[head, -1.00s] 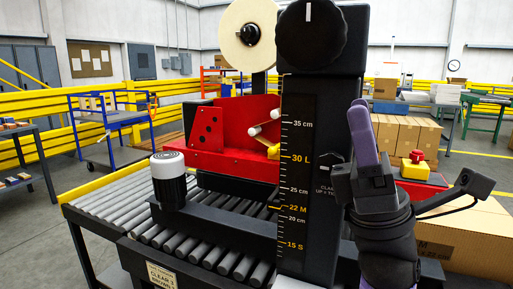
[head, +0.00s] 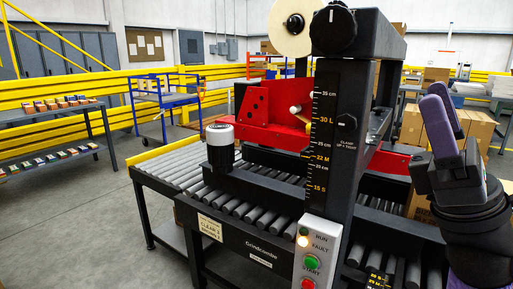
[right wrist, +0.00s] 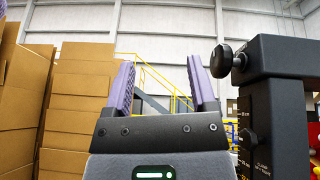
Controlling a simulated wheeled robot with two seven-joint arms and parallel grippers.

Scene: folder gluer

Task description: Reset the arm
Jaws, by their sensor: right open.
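My right gripper (head: 445,122) is at the right of the head view, raised and pointing up, to the right of the folder gluer's scale column (head: 325,150). In the right wrist view its two purple fingers (right wrist: 161,88) stand apart with nothing between them. The gluer's black column and knob (right wrist: 221,61) show at the right there, apart from the fingers. My left gripper is in neither view.
The roller conveyor (head: 170,165) runs left from the machine. A control panel (head: 315,255) with green and red buttons is at its front. Stacked cartons (right wrist: 80,100) stand left of the gripper in the wrist view. A shelf rack (head: 60,135) is far left.

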